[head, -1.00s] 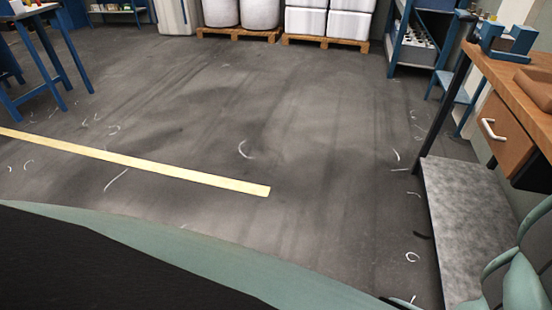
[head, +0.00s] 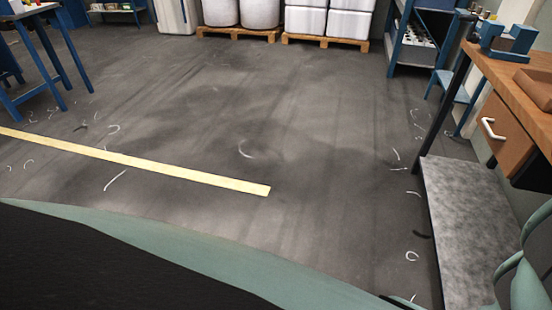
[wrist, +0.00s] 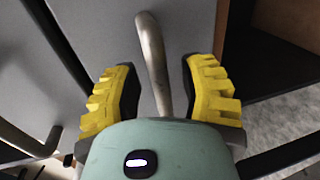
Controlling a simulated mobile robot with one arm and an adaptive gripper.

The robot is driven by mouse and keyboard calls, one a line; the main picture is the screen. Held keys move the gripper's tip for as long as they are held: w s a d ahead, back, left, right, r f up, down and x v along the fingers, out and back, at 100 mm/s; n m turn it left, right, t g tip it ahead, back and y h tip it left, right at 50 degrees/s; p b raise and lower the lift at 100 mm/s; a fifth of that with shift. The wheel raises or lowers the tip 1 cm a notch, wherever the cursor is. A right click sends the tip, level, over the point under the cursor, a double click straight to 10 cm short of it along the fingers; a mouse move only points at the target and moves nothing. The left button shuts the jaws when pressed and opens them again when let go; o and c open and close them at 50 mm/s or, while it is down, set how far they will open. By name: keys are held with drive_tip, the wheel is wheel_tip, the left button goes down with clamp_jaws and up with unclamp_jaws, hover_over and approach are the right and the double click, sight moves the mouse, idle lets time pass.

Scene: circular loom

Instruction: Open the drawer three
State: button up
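In the wrist view, a grey panel (wrist: 95,30), which looks like a drawer front, fills the upper part. A metal bar handle (wrist: 150,50) stands on it. My gripper (wrist: 160,85) is open, with its yellow ribbed fingers on either side of the handle and a gap at both sides. No number shows on the panel, so I cannot tell if it is drawer three. In the head view, a wooden drawer (head: 505,135) with a white handle (head: 490,129) is under the bench at right.
The wooden workbench (head: 525,85) carries a blue vise-like tool (head: 505,42). A grey slab (head: 465,215) lies below it. The floor (head: 300,120) ahead is open, crossed by a yellow strip (head: 180,172). Pallets (head: 325,41) and blue shelving (head: 415,45) stand at the back.

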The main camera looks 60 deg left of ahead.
clamp_jaws()
drive_tip(key=shift+s, duration=0.15)
idle(0.4)
drive_tip(key=f+v, duration=0.2)
drive_tip(key=v, duration=1.1)
drive_tip(key=a+f+b+v, duration=0.1)
drive_tip(key=f+v, duration=0.2)
drive_tip(key=v, duration=0.9)
drive_tip(key=shift+s+a, duration=0.35)
drive_tip(key=shift+s, duration=0.15)
drive_tip(key=shift+f, duration=0.1)
drive_tip(key=shift+o, duration=0.7)
unclamp_jaws()
drive_tip(key=v, duration=1.2)
